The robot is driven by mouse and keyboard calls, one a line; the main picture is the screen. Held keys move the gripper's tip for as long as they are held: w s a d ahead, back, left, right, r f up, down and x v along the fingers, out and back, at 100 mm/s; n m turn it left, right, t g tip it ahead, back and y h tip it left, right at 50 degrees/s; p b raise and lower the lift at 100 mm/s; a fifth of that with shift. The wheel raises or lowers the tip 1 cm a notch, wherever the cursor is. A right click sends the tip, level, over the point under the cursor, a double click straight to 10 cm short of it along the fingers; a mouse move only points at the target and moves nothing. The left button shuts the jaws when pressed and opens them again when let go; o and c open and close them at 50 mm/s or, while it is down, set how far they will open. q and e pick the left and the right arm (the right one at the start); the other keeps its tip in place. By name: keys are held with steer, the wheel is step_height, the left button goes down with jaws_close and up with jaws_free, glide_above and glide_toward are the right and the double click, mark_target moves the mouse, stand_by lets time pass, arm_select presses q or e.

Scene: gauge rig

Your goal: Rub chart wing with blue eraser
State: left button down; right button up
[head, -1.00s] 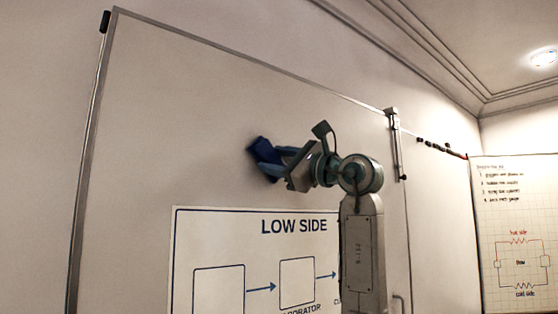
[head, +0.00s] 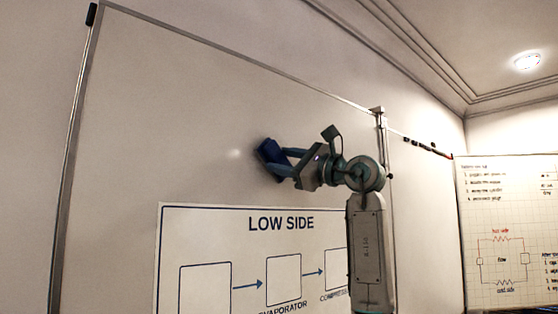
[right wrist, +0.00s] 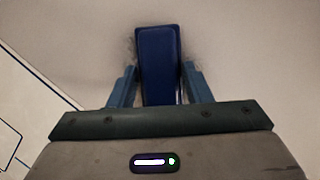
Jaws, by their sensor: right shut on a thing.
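The blue eraser (head: 268,152) is held between the fingers of my right gripper (head: 281,160), above the LOW SIDE diagram. In the right wrist view the eraser (right wrist: 159,60) sits lengthwise between the two blue fingers (right wrist: 158,88), its far end toward the white surface. Faint grey smudges show on the surface on both sides of it. The eraser looks to be at or very near the board; exact contact cannot be told. The chart wing is the large whiteboard panel (head: 170,110) with a metal frame. My left gripper is not in view.
The LOW SIDE diagram sheet (head: 200,235) is on the panel below the gripper, partly hidden by my right arm. A hinge fitting (head: 379,125) stands at the panel's right edge. A gridded chart (head: 508,230) is farther right. Several dark markers (head: 425,147) line the top rail.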

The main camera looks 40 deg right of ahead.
steer(key=shift+d, duration=3.25)
steer(key=shift+s+a, duration=0.1)
steer(key=shift+a, duration=4.95)
steer(key=shift+s+a, duration=0.1)
steer(key=shift+a, duration=1.1)
steer(key=shift+r, duration=0.25)
steer(key=shift+w+d, duration=0.5)
steer(key=shift+d, duration=5.75)
steer(key=shift+s+a, duration=0.15)
steer(key=shift+a, duration=1.95)
steer(key=shift+s+a, duration=0.2)
steer(key=shift+a, duration=1.85)
steer(key=shift+s+a, duration=0.15)
steer(key=shift+a, duration=1.95)
steer(key=shift+d, duration=0.15)
